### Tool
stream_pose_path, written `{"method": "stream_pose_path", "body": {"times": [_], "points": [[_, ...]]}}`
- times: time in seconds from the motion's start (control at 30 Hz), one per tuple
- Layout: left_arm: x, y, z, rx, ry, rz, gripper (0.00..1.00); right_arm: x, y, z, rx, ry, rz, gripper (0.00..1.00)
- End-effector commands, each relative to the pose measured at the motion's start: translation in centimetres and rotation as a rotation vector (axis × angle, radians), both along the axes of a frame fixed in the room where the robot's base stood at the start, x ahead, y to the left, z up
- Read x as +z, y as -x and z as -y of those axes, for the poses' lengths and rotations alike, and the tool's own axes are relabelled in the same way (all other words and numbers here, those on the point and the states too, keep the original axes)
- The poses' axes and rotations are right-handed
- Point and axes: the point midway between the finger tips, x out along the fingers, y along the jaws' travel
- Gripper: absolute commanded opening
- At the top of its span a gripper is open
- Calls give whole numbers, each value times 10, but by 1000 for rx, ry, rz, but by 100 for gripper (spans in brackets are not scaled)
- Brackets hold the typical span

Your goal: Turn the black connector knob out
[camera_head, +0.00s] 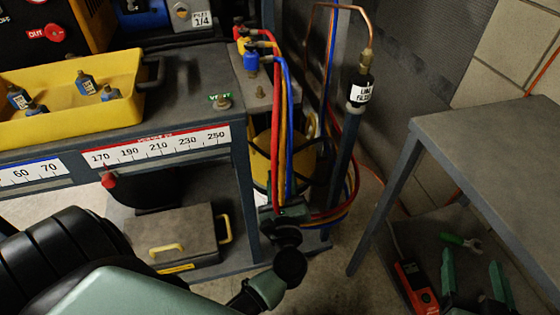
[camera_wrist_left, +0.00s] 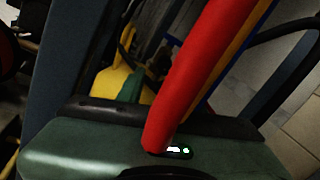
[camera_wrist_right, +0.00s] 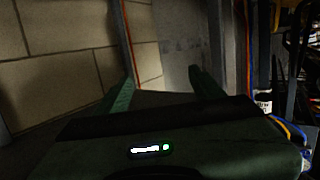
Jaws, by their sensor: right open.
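I cannot pick out a black connector knob for sure in any view. Red, yellow and blue hose fittings (camera_head: 246,45) sit at the rack's top right corner, with hoses hanging down from them. My left gripper (camera_head: 283,213) is low among these hoses; its fingers are mostly hidden. In the left wrist view a red hose (camera_wrist_left: 198,70) crosses close in front of it. My right gripper (camera_head: 474,278) is open and empty in front of the right-hand table, far from the fittings. Its two green fingers stand apart in the right wrist view (camera_wrist_right: 163,90).
A yellow tray (camera_head: 128,97) with small blue parts stands on the rack's top. A vent fitting (camera_head: 221,103) is near its corner. A grey table (camera_head: 495,130) stands right, with a red meter (camera_head: 414,287) below.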

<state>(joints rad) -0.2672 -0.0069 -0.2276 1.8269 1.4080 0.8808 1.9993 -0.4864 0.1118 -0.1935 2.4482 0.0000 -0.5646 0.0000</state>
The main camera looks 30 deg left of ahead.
Motion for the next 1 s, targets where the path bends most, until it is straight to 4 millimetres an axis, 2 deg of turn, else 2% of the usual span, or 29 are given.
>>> {"method": "stream_pose_path", "body": {"times": [0.37, 0.7, 1.0], "points": [[7, -47, -37, 0, -6, 1, 36, -51, 26, 14, -20, 70, -291, 68], [6, -45, -38, 11, -60, -42, 36, -89, 62, 29, -37, 126, -539, 68], [7, -45, -40, 18, -110, -79, 36, -113, 102, 43, -52, 172, -749, 68]]}}
